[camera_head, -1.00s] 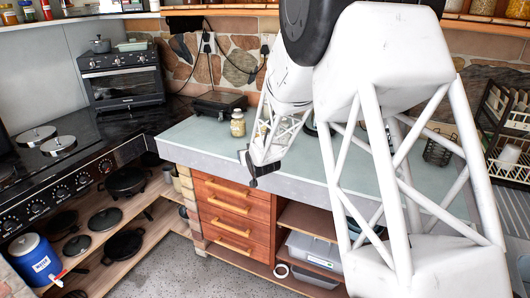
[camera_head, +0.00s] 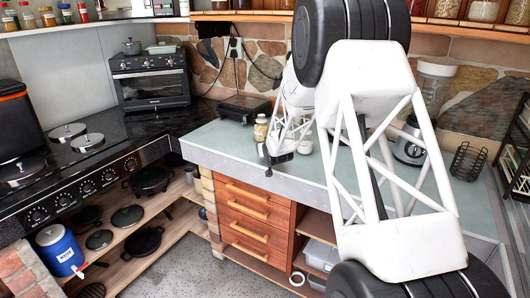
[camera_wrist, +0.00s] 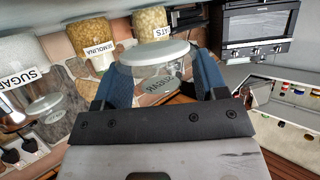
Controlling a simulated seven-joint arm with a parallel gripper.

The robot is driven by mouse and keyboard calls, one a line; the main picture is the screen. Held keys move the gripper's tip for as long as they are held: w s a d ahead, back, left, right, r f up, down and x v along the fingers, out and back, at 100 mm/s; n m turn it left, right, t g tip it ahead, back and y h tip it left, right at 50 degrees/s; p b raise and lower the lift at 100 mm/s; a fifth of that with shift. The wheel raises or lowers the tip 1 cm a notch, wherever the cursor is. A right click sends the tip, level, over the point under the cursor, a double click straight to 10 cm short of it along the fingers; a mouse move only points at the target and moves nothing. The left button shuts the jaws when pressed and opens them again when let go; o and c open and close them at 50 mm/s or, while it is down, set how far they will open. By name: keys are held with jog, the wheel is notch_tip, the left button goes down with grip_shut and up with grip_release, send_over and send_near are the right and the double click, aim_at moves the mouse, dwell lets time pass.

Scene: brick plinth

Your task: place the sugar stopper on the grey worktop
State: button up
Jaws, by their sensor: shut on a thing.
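The sugar stopper (camera_wrist: 160,79) is a round grey-white lid with lettering on its face. In the wrist view it sits between the two blue fingers of my gripper (camera_wrist: 159,84), which is shut on it. The grey worktop (camera_head: 215,137) is a pale slab above the wooden drawers. How high the stopper is above it cannot be told.
Small jars (camera_head: 261,128) and a black appliance (camera_head: 244,107) stand on the worktop's left part. A blender (camera_head: 410,145) and a wire basket (camera_head: 467,161) stand at right. Jars labelled SUGAR (camera_wrist: 20,82), SEMOLINA (camera_wrist: 92,48) and OATS (camera_wrist: 160,20) line the shelf.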

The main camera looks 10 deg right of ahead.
jog(key=shift+w+d+f, duration=0.15)
jog(key=shift+w, duration=1.6)
jog(key=shift+f, duration=1.75)
jog(key=shift+f, duration=0.1)
jog(key=o, duration=0.9)
jog(key=shift+o, duration=0.2)
jog(key=shift+v, duration=1.1)
jog(key=v, duration=1)
